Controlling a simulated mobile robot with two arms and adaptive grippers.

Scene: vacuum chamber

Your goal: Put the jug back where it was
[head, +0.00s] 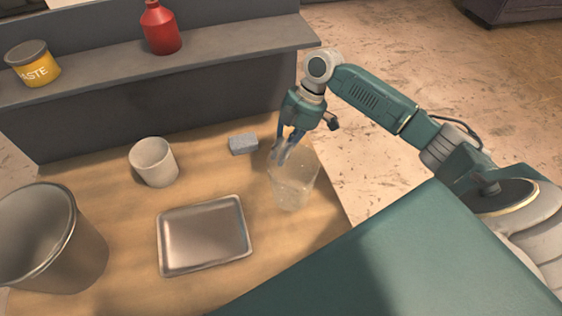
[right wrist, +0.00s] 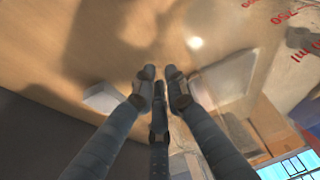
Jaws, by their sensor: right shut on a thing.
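The jug (head: 293,185) is clear and see-through, at the right side of the wooden table in the head view. Its wall with red volume marks (right wrist: 284,22) fills the right of the right wrist view. My right gripper (head: 282,154) comes down at the jug's upper left side and is shut on it; the exact hold, at rim or handle, is hard to make out. The fingers also show in the right wrist view (right wrist: 160,85). I cannot tell whether the jug's base touches the table. My left gripper is not in view.
A grey block (head: 243,144) lies just left of the jug. A metal tray (head: 165,245), a white cup (head: 155,165) and a large metal pot (head: 75,250) stand further left. A shelf (head: 230,45) behind holds a red bottle (head: 160,30) and a yellow tin (head: 35,66).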

